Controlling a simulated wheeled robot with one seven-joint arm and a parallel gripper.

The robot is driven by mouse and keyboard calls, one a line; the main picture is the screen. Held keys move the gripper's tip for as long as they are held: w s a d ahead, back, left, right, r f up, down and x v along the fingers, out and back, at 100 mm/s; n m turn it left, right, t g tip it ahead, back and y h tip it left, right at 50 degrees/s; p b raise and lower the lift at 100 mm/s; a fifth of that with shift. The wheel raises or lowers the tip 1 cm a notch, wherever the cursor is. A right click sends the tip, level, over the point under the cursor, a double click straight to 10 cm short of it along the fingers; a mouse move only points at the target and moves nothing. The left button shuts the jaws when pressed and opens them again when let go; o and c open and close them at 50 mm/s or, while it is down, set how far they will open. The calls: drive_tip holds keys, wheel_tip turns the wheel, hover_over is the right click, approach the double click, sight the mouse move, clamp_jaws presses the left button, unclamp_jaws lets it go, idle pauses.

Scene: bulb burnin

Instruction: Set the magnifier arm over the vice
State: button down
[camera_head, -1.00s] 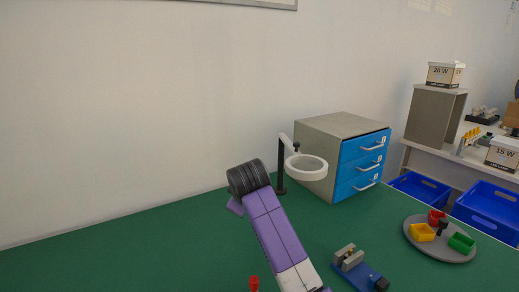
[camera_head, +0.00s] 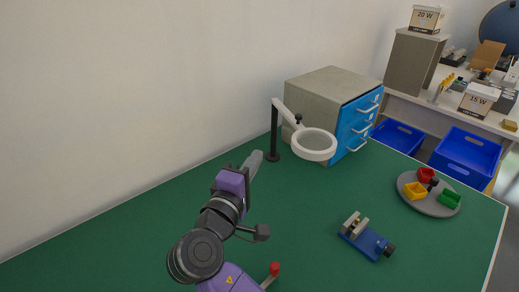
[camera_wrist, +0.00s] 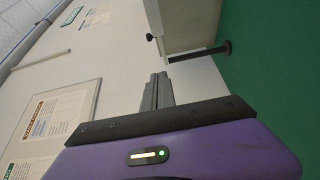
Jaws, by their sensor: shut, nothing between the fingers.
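The magnifier has a white ring (camera_head: 316,156) on a white arm (camera_head: 286,113), carried by a black post (camera_head: 273,132). The ring hangs in front of the drawer cabinet, up and left of the vice and not over it. The blue vice (camera_head: 369,242) with pale jaws stands on the green table. My gripper (camera_head: 256,157) is shut and empty, just left of the post's foot and apart from it. In the wrist view, my gripper's closed grey fingers (camera_wrist: 158,80) point toward the black post (camera_wrist: 200,53), its base disc and part of the pale arm (camera_wrist: 154,18).
The grey cabinet (camera_head: 318,88) with blue drawers stands behind the magnifier. A round grey tray (camera_head: 425,205) with red, yellow and green bins is right of the vice. A red-topped lever (camera_head: 274,269) is near my arm. The table between post and vice is clear.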

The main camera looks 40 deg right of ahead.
drive_tip(key=w+d+p, duration=0.1)
drive_tip(key=d+p, duration=0.1)
drive_tip(key=d, duration=0.8)
drive_tip(key=shift+w+d, duration=0.15)
drive_tip(key=shift+w, duration=0.1)
